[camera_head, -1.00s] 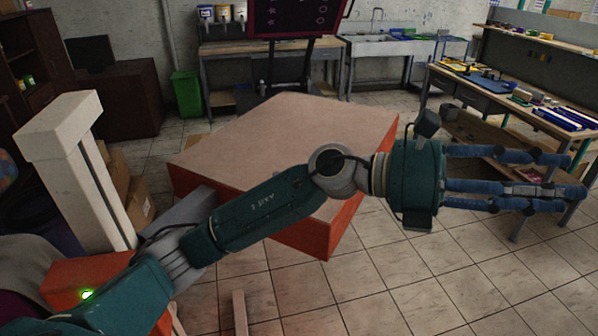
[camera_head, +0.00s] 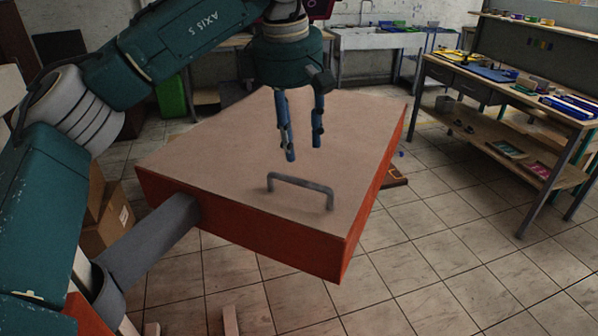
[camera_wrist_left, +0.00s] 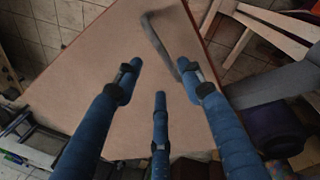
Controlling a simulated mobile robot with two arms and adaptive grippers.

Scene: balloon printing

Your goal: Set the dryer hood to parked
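The dryer hood (camera_head: 300,230) is a large flat box with a beige top and orange-red sides, held on a thick grey arm (camera_head: 155,240) from the left. A grey bar handle (camera_head: 300,184) stands on its top near the front edge. My left gripper (camera_head: 302,155) hangs fingers-down above the hood, behind the handle, and is open and empty. In the left wrist view, its blue fingers (camera_wrist_left: 160,85) are spread over the beige top, and the handle (camera_wrist_left: 158,42) lies beyond them, apart from the fingertips. My right gripper is not in view.
A workbench (camera_head: 500,85) with blue items and tools stands at the right. A sink counter (camera_head: 390,38) and a green bin (camera_head: 172,97) are at the back. A cardboard box (camera_head: 108,225) sits behind the hood's arm. The tiled floor at front right is clear.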

